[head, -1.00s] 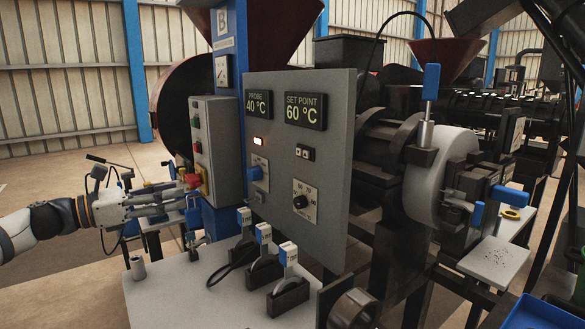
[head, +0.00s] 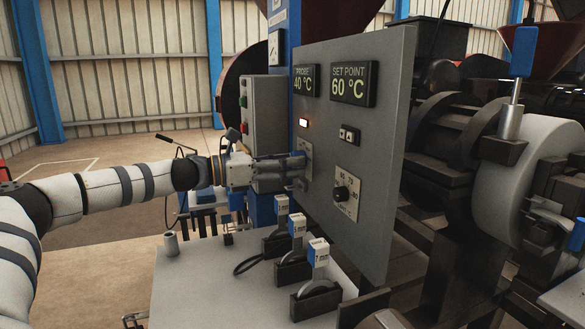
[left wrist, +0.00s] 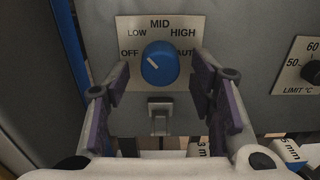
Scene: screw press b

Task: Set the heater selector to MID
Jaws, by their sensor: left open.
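The heater selector is a blue round knob (left wrist: 160,62) on a pale plate marked OFF, LOW, MID, HIGH and AUTO. A short white mark on the knob lies left of its centre and slants to the upper left; I cannot tell for sure whether it points at OFF or LOW. My left gripper (left wrist: 161,76) is open, with one finger on each side of the knob and apart from it. In the head view, the left gripper (head: 298,164) is at the grey panel (head: 335,225) and hides the knob. My right gripper is not in view.
A limit dial (head: 341,193) is on the panel right of the selector. Several blue-topped levers (head: 318,252) stand on the table (head: 200,290) below. A green-buttoned box (head: 262,105) stands behind the gripper.

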